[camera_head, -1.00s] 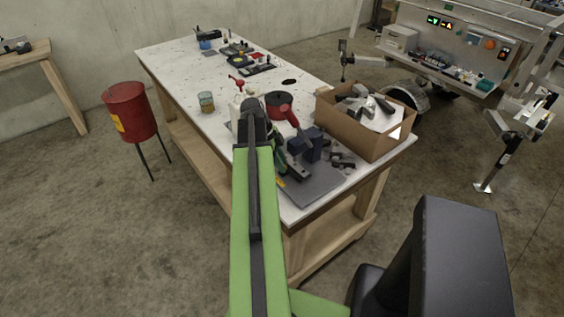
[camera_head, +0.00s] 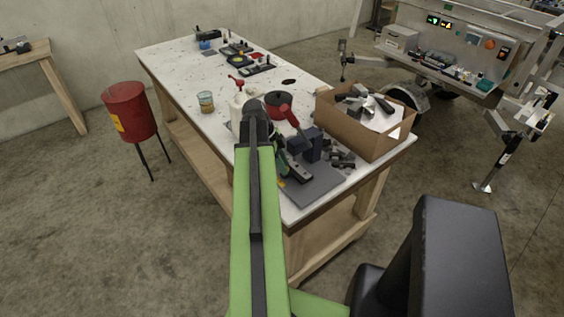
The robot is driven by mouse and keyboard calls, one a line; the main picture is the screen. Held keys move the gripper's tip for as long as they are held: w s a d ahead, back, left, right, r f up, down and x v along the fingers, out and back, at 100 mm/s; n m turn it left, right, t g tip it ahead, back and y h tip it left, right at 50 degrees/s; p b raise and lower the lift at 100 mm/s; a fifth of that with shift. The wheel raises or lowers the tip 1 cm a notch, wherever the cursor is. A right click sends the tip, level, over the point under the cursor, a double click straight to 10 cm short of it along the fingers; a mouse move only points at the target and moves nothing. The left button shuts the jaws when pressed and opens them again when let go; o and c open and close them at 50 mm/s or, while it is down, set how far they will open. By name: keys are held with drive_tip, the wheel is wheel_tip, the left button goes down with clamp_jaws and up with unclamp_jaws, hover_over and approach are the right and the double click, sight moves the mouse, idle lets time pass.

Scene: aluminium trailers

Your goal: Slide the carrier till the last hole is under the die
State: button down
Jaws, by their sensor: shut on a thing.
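The press stands near the table's front right corner, with a red round top (camera_head: 278,101), a red lever and a dark blue-grey block (camera_head: 311,146). A dark grey bar, which looks like the carrier (camera_head: 299,173), lies low beside the block on a grey base plate (camera_head: 318,187). My gripper (camera_head: 284,166) is at the bar's left end, shut on it, mostly hidden behind my green arm. The holes and the die are too small or hidden to make out, so I cannot tell which hole lies under the die.
A white bottle (camera_head: 240,97) and a glass jar (camera_head: 206,101) stand to the left. The table's middle left (camera_head: 180,80) is clear.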

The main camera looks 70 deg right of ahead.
drive_tip(key=s+a, duration=0.2)
drive_tip(key=s, duration=0.1)
drive_tip(key=shift+s+a, duration=0.1)
drive_tip(key=shift+a, duration=0.05)
drive_tip(key=c, duration=1.2)
unclamp_jaws()
drive_tip(key=shift+o, duration=0.2)
drive_tip(key=p+v, duration=1.6)
drive_tip(key=v, duration=0.1)
drive_tip(key=shift+r, duration=0.2)
